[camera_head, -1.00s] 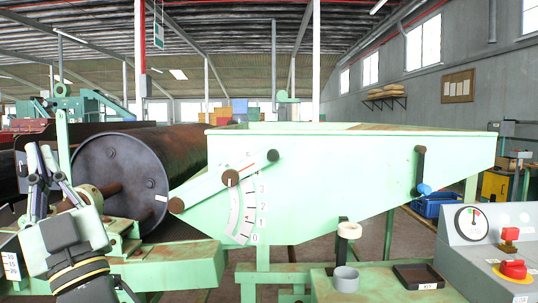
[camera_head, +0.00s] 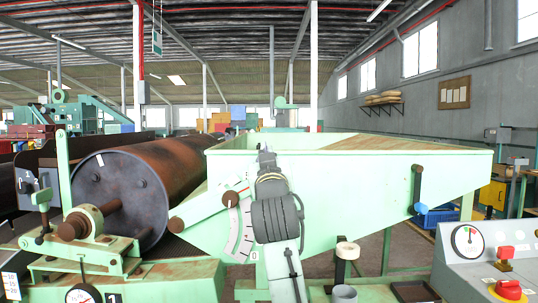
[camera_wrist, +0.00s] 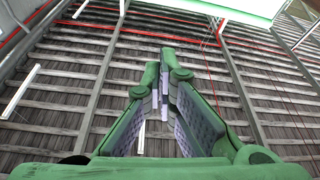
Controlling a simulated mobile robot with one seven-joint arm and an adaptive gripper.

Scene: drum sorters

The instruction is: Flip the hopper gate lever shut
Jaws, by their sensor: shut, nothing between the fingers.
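The pale green hopper (camera_head: 345,185) stands in the middle of the head view. A dark lever with a blue end (camera_head: 418,207) hangs almost straight down on its front, right of centre. A green arm with a brown knob (camera_head: 176,224) slants up rightward past a numbered scale (camera_head: 238,228); its upper end is partly hidden by my gripper. I cannot tell for certain which one is the gate lever. My gripper (camera_head: 265,152) is shut and empty, pointing up before the hopper, apart from the blue-ended lever. In the wrist view its fingertips (camera_wrist: 162,72) meet, with the roof behind.
A dark drum (camera_head: 120,195) lies left of the hopper. A black post with a cream knob (camera_head: 347,250) and a grey cup (camera_head: 344,294) stand just right of my arm. A grey control panel (camera_head: 485,260) with red buttons fills the lower right.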

